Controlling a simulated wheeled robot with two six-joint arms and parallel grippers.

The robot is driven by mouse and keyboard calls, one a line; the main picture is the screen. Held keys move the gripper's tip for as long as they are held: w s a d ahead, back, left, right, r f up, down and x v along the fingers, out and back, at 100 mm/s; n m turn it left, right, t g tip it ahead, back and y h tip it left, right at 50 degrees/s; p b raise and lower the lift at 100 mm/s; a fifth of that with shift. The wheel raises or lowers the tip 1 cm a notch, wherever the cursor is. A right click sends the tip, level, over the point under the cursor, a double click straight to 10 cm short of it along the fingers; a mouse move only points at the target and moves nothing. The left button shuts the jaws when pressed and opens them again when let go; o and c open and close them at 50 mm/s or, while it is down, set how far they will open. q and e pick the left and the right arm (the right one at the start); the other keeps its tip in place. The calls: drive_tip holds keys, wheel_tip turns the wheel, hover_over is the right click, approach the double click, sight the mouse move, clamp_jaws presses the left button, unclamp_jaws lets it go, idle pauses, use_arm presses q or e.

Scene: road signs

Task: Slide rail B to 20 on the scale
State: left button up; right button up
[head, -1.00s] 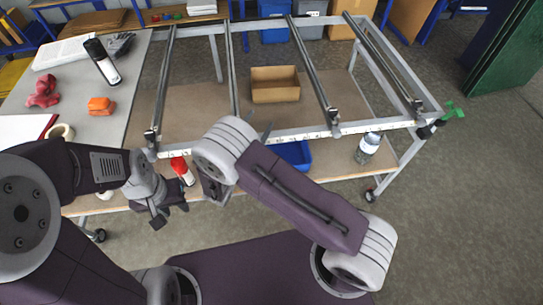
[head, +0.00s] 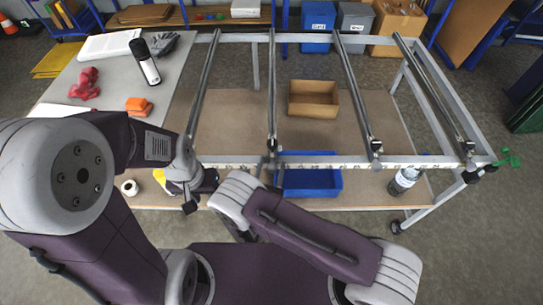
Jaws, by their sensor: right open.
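A metal frame carries several grey rails that run from back to front. Its pale front bar (head: 330,161) bears scale marks too small to read. I cannot read any rail letters; the second rail from the left (head: 271,90) may be rail B. My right gripper (head: 272,168) is at the front end of that rail, open and partly hidden by my own wrist. I cannot tell whether it touches the rail. My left gripper (head: 190,196) hangs in front of the bar, below the leftmost rail (head: 204,85); its jaw gap is unclear.
Open floor lies at the right.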

drive_tip(key=shift+s+d+r, duration=0.15)
drive_tip(key=shift+s+r, duration=0.1)
drive_tip(key=shift+s, duration=0.2)
drive_tip(key=shift+w, duration=0.1)
clamp_jaws()
idle(1.0)
